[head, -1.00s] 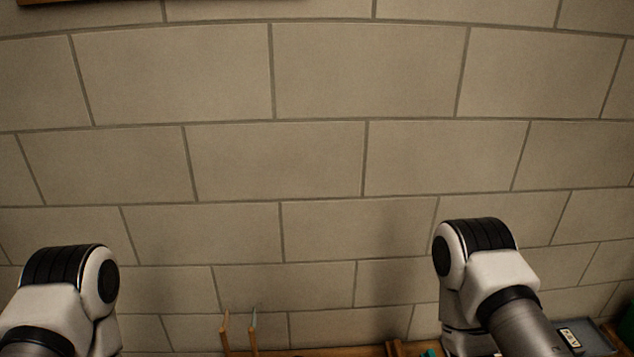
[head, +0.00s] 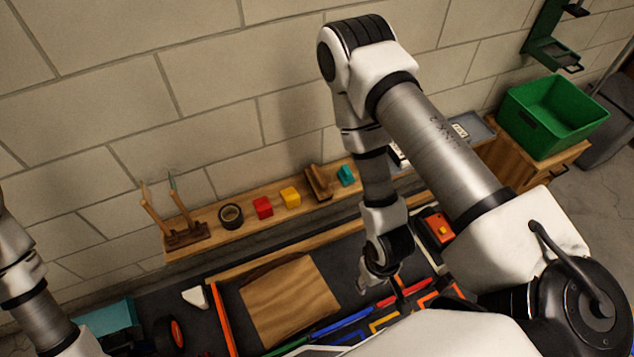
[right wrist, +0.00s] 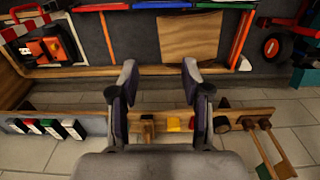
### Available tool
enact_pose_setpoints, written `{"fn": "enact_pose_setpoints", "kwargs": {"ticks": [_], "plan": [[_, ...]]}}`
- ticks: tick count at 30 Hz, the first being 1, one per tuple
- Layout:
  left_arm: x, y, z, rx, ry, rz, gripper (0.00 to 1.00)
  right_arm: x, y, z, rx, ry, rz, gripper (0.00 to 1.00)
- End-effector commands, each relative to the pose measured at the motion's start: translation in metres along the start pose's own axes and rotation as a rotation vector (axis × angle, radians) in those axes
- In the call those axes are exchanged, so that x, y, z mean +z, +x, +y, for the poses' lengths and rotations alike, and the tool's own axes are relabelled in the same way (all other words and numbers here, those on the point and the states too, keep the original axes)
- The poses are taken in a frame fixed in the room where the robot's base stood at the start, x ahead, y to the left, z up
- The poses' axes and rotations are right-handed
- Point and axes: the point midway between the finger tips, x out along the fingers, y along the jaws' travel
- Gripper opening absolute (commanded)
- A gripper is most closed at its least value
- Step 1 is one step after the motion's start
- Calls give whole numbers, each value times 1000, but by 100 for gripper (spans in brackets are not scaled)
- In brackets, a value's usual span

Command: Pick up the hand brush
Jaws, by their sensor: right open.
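A brown wooden piece that looks like the hand brush (head: 318,182) lies on the narrow wooden wall shelf (head: 205,243), between a yellow block and a teal block. In the right wrist view the brush (right wrist: 147,128) shows partly, low between my fingers and above the wrist housing. My right gripper (head: 378,284) hangs over the workbench, in front of the shelf and to the right of the brush, apart from it. In the right wrist view the right gripper (right wrist: 159,74) is open and empty. My left arm shows at the left edge; its gripper is out of the picture.
On the shelf are a yellow block (head: 290,197), a red block (head: 263,207), a black tape roll (head: 231,216), a teal block (head: 346,176) and a wooden tool stand (head: 186,237). A green bin (head: 552,115) stands at the right. A wooden board (head: 290,300) lies on the bench.

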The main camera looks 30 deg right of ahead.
Motion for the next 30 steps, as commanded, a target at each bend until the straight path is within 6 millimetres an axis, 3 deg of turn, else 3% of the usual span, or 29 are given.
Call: {"fn": "enact_pose_setpoints", "kwargs": {"ticks": [1, 4, 7, 10, 11, 15, 17, 21, 27, 30], "plan": [[0, 0, 0, 0, 0, 0, 39, 0, 0, 0, 0, 0, 0, 51], [0, 0, 0, 0, 0, 0, 39, 5, 0, 0, 0, 6, -22, 86], [0, 0, 0, 0, 0, 0, 39, 14, 2, -2, -8, 6, -93, 88], [0, 2, 0, 0, 0, 0, 39, -7, 21, -4, -24, -5, -140, 88], [0, 9, 0, 0, 0, 1, 39, -21, 33, -4, -29, -9, -144, 88], [0, 62, 0, 0, 0, -1, 39, -110, 91, 4, -35, -24, -101, 88], [0, 83, -1, 0, 0, -1, 39, -148, 106, 9, -32, -27, -70, 88], [0, 140, -1, 0, 0, 0, 39, -241, 131, 27, -13, -30, 32, 88], [0, 237, -2, 0, 0, -1, 39, -373, 135, 61, 18, -11, 260, 88], [0, 269, -2, 0, 0, -1, 39, -407, 128, 72, 17, 8, 355, 88]]}}
